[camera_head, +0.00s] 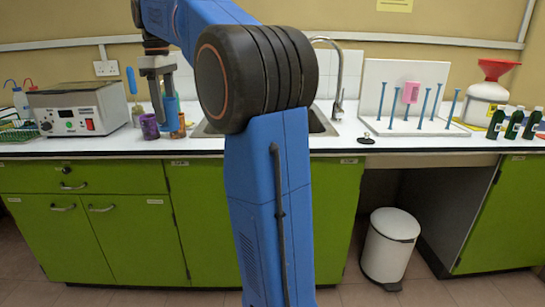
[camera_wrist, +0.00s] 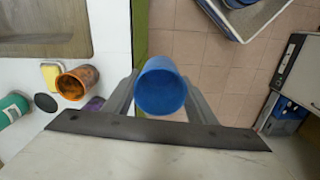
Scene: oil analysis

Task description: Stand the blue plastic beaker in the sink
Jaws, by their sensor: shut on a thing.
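My gripper (camera_head: 160,84) hangs over the counter left of the sink and points down. It is shut on the blue plastic beaker (camera_head: 171,114). In the wrist view the beaker (camera_wrist: 161,86) sits between the two fingers (camera_wrist: 160,100), its round end facing the camera. The floor shows behind it there, past the counter's front edge. The sink (camera_head: 322,122) lies to the right in the head view, mostly hidden behind my arm. The sink basin (camera_wrist: 45,28) shows at the top left of the wrist view.
A purple beaker (camera_head: 149,126) and an orange beaker (camera_wrist: 76,83) stand close to the gripper. A yellow-rimmed container (camera_wrist: 52,75) and a green bottle (camera_wrist: 12,108) are nearby. A grey instrument (camera_head: 80,108) stands left; a peg rack (camera_head: 415,100) stands right of the tap (camera_head: 338,80).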

